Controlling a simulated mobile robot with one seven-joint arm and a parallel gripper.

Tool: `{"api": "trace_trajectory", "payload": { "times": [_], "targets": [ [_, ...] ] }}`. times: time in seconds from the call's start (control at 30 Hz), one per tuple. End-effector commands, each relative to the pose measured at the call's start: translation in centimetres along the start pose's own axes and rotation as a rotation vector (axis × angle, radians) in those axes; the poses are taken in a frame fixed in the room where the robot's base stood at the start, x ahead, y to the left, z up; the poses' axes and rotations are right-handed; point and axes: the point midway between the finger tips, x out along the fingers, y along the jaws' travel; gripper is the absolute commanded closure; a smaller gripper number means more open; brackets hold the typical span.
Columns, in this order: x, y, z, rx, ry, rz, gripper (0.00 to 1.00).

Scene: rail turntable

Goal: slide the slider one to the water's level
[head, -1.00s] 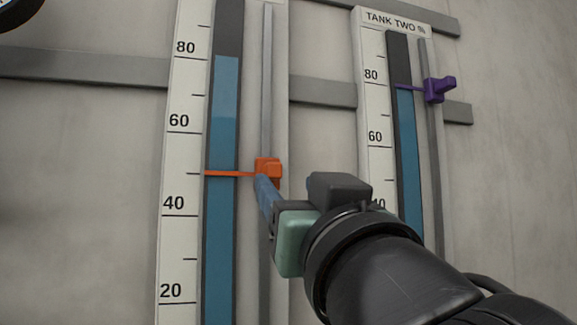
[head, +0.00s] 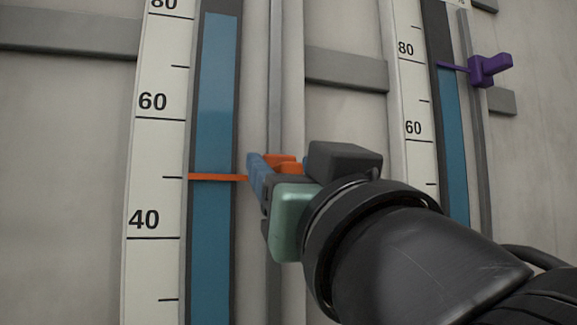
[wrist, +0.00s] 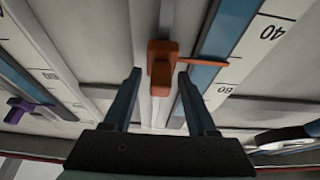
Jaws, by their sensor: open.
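The orange slider one (head: 281,162) sits on the left gauge's rail, its thin pointer (head: 212,177) at about 50. The blue water column (head: 214,100) of that gauge tops out at about 80, well above the pointer. My gripper (wrist: 160,75) is open at the slider. In the head view one finger hides part of the slider, and the other finger is hidden.
To the right stands the tank two gauge with a purple slider (head: 488,69), its pointer near the top of its water. Grey horizontal bars (head: 345,70) cross the wall behind the gauges. The rail (head: 275,70) above the orange slider is clear.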

Motion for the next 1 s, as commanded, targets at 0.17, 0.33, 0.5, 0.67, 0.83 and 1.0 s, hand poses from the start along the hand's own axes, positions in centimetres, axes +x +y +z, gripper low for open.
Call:
{"api": "trace_trajectory", "payload": {
  "times": [0.17, 0.33, 0.5, 0.67, 0.83, 1.0],
  "targets": [
    [0.00, -0.02, 0.00, 0.000, 0.000, 0.000, 0.55],
    [0.01, -0.02, 0.01, 0.000, 0.000, 0.000, 0.86],
    [0.02, -0.02, 0.01, 0.000, 0.000, 0.000, 1.00],
    [0.02, -0.01, 0.02, 0.000, 0.000, 0.000, 1.00],
    [0.02, -0.01, 0.02, 0.000, 0.000, 0.000, 1.00],
    [0.03, -0.01, 0.02, 0.000, 0.000, 0.000, 1.00]
  ]
}}
